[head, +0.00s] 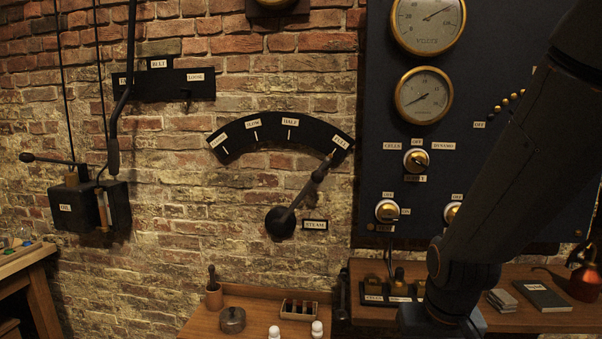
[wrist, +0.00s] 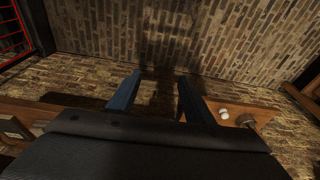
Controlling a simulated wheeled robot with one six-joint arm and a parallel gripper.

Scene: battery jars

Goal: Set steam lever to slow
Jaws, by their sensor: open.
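The steam lever (head: 300,198) is on the brick wall in the head view, left of the dark panel. It has a round black pivot and a dark arm leaning up and right, with its tip near the FULL mark. A black arc plate (head: 272,130) above it carries several labels, with SLOW (head: 253,124) left of HALF (head: 290,122). A STEAM label (head: 314,225) sits beside the pivot. My gripper (wrist: 155,88) shows in the wrist view with two bluish fingers apart and nothing between them. It is away from the lever; its fingers cannot be made out in the head view.
My arm crosses the right of the head view, in front of the gauge panel (head: 385,165). A wooden bench (head: 250,296) below the lever holds a tin (head: 232,320) and small jars. An oil box (head: 90,205) with a long rod is at left. Wall around the lever is clear.

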